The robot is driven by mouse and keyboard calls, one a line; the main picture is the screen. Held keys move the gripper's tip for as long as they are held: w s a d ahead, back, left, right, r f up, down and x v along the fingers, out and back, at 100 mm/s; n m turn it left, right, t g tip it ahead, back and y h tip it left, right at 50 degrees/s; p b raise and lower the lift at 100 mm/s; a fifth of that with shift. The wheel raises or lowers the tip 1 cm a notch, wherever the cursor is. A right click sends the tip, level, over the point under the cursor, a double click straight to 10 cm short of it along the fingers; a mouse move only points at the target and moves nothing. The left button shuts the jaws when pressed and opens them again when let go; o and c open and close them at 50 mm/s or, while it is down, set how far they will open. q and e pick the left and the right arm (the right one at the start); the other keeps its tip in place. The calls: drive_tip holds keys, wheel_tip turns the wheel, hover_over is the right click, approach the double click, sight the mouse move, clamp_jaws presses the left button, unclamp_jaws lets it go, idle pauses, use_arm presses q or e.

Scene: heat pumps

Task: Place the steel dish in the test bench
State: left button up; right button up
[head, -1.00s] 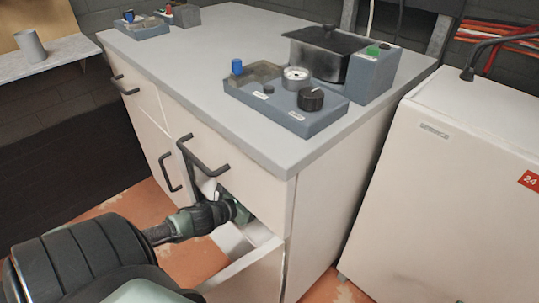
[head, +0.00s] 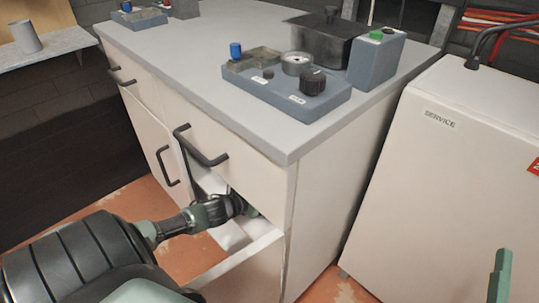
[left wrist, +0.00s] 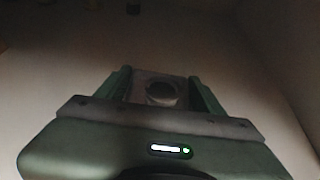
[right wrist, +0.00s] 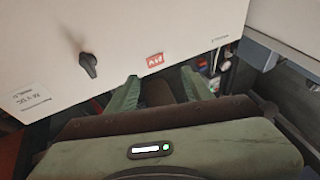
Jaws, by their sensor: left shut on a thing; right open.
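My left gripper (head: 238,205) reaches into an open lower drawer (head: 240,262) of the cabinet, its fingertips hidden in the head view. In the left wrist view the left gripper (left wrist: 160,78) is shut on a grey thing with a round, dark-centred top, which looks like the steel dish (left wrist: 161,92); dim light blurs its shape. The test bench (head: 290,101) appears to be the blue-grey panel on the worktop, with a blue cap, a clear square part, a gauge and a black knob. My right gripper (right wrist: 160,82) is open and empty; one finger shows at lower right in the head view.
A black lidded box (head: 322,40) and a blue-grey box with a green button (head: 377,60) stand behind the panel. A white service cabinet (head: 455,170) stands right. A grey cup (head: 26,38) sits on a shelf at left. The worktop's middle (head: 185,55) is clear.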

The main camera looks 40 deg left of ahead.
use_arm(q)
drive_tip(key=o, duration=1.6)
use_arm(e)
drive_tip(key=shift+s+r, duration=0.1)
drive_tip(key=shift+r, duration=0.15)
use_arm(q)
drive_tip(key=shift+s+r, duration=0.1)
drive_tip(key=shift+s, duration=0.05)
drive_tip(key=p+v, duration=0.2)
drive_tip(key=v, duration=0.4)
drive_tip(key=p+v, duration=0.2)
drive_tip(key=v, duration=0.3)
drive_tip(key=shift+s, duration=0.35)
use_arm(e)
drive_tip(key=s+d+f+g+h, duration=0.1)
drive_tip(key=s+f+g+h, duration=0.1)
drive_tip(key=f+g, duration=0.3)
drive_tip(key=s+d+f+g+h, duration=0.1)
drive_tip(key=f+g, duration=0.4)
drive_tip(key=f, duration=0.8)
drive_tip(key=shift+s+d+g+h, duration=0.4)
drive_tip(key=shift+s+d, duration=0.1)
drive_tip(key=shift+d, duration=0.3)
